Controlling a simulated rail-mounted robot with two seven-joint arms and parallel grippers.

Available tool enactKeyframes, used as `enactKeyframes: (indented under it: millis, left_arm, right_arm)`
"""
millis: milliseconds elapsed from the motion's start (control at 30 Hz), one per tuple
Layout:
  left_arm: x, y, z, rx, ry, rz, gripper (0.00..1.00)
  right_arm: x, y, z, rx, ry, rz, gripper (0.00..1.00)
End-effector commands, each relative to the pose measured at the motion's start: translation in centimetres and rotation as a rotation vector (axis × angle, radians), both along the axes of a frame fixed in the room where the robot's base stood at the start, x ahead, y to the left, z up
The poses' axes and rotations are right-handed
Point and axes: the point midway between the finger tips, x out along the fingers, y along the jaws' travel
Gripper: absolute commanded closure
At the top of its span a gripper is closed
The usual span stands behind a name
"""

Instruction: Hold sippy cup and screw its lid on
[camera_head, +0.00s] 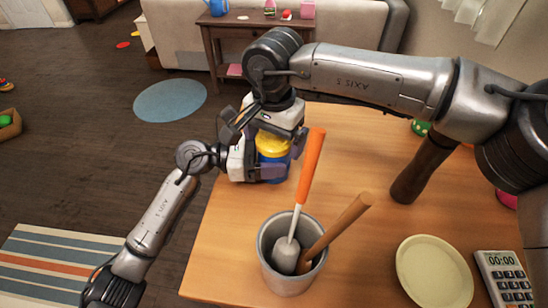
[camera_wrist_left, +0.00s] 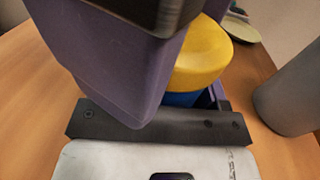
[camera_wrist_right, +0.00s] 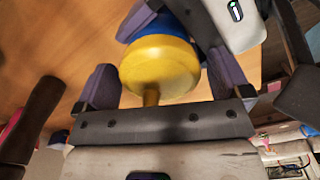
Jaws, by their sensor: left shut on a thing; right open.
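The sippy cup has a blue body (camera_head: 273,173) and a yellow lid (camera_head: 271,143) on top, standing near the table's far left edge. In the left wrist view the lid (camera_wrist_left: 205,55) sits directly above the blue body (camera_wrist_left: 181,99). I cannot tell how tightly it sits. My left gripper (camera_head: 262,174) is shut on the blue body, low from the left. My right gripper (camera_head: 284,140) comes from above, open. In the right wrist view its fingers (camera_wrist_right: 164,78) stand on both sides of the lid (camera_wrist_right: 158,64), with gaps visible. The lid's spout (camera_wrist_right: 151,95) points toward its palm.
A grey metal container (camera_head: 291,250) with an orange-handled brush (camera_head: 311,165) and a wooden-handled tool (camera_head: 340,225) stands close in front of the cup. A brown pepper-mill-like object (camera_head: 421,168), a cream plate (camera_head: 434,272) and a calculator (camera_head: 508,280) are to the right.

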Motion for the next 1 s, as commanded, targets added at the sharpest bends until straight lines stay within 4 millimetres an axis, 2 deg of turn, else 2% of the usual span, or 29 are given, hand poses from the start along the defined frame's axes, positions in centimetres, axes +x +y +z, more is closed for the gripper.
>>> enactKeyframes:
  millis: [67,567,667,767,1000]
  left_arm:
    - [0.0,0.0,-0.02,0.0,0.0,0.0,0.98]
    - [0.0,0.0,-0.01,0.0,0.0,0.0,0.98]
    - [0.0,0.0,-0.02,0.0,0.0,0.0,0.98]
    - [0.0,0.0,-0.02,0.0,0.0,0.0,0.98]
    - [0.0,0.0,-0.02,0.0,0.0,0.0,0.98]
  right_arm:
    - [0.0,0.0,-0.01,0.0,0.0,0.0,0.04]
    - [0.0,0.0,0.01,0.0,0.0,0.0,0.51]
    - [0.0,0.0,0.01,0.0,0.0,-0.007,0.54]
    - [-0.01,0.01,-0.03,0.001,0.001,-0.087,0.54]
    - [-0.03,-0.01,-0.05,0.0,0.002,-0.542,0.54]
